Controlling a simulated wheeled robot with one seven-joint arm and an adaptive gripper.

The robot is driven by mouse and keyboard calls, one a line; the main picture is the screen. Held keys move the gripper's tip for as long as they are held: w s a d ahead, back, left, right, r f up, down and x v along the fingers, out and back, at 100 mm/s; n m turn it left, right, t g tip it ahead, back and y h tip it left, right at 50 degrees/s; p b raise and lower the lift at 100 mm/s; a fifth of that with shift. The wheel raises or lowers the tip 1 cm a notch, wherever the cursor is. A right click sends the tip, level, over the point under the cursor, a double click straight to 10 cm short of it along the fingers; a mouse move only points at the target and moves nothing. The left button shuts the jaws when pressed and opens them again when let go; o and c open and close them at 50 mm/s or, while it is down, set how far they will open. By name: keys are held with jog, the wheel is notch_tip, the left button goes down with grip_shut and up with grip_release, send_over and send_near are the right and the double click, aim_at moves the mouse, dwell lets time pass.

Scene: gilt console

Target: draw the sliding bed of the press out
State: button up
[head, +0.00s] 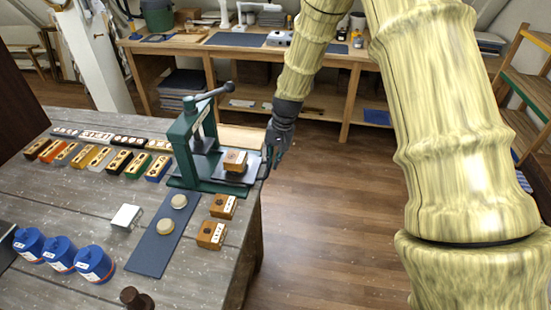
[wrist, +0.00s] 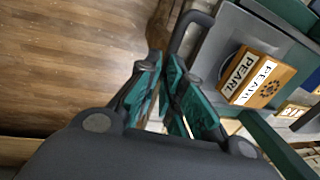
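The dark green press (head: 183,150) stands at the right edge of the grey wooden table, its lever arm raised to the right. Its sliding bed (head: 215,186) carries a wooden block with a white label, which reads PEARL in the wrist view (wrist: 262,77). A dark looped handle (wrist: 186,30) sticks out from the bed's right side. My gripper (head: 274,158) is at this handle, beyond the table edge.
Two labelled wooden blocks (head: 211,235) and a blue mat (head: 150,250) with two round pale pieces lie in front of the press. Several coloured blocks stand in a row to its left. Blue-capped jars (head: 95,263) stand front left. Open floor (head: 320,220) lies right of the table.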

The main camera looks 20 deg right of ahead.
jog(key=shift+o, duration=1.1)
jog(key=shift+s+f, duration=0.45)
jog(key=shift+f, duration=0.1)
jog(key=shift+a, duration=0.1)
jog(key=shift+w, duration=0.2)
jog(key=shift+w+r, duration=0.15)
jog(key=shift+r, duration=0.05)
notch_tip(320, 180, up, 12)
jog(key=s+d, duration=0.1)
jog(key=d, duration=0.1)
jog(key=shift+s+f, duration=0.1)
jog(key=shift+f, duration=0.1)
